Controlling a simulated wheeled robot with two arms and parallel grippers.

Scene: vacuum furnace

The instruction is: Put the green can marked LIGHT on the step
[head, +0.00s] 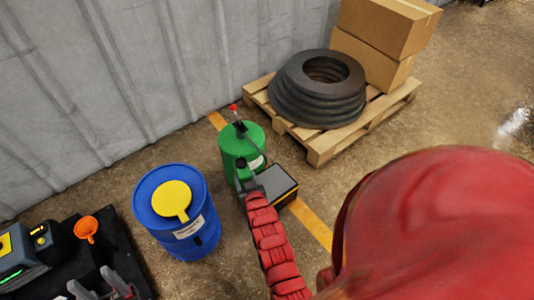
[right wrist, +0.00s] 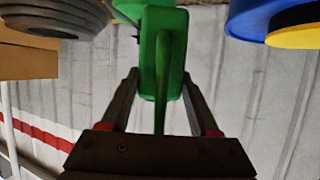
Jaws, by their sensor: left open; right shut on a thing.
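The right wrist view shows the handle (right wrist: 161,75) between the fingers of this gripper (right wrist: 160,82). A low dark grey block with a yellow edge, likely the step (head: 276,183), is just right of the gripper. I cannot tell whether the can touches the floor. My left gripper (head: 103,284) is open and empty at the lower left.
A blue drum (head: 176,235) with a yellow lid funnel (head: 172,199) stands left of the can. A pallet (head: 325,145) with stacked black rings (head: 320,88) and cardboard boxes (head: 385,35) is behind right. A corrugated wall (head: 110,80) runs behind. An orange funnel (head: 86,228) is at left.

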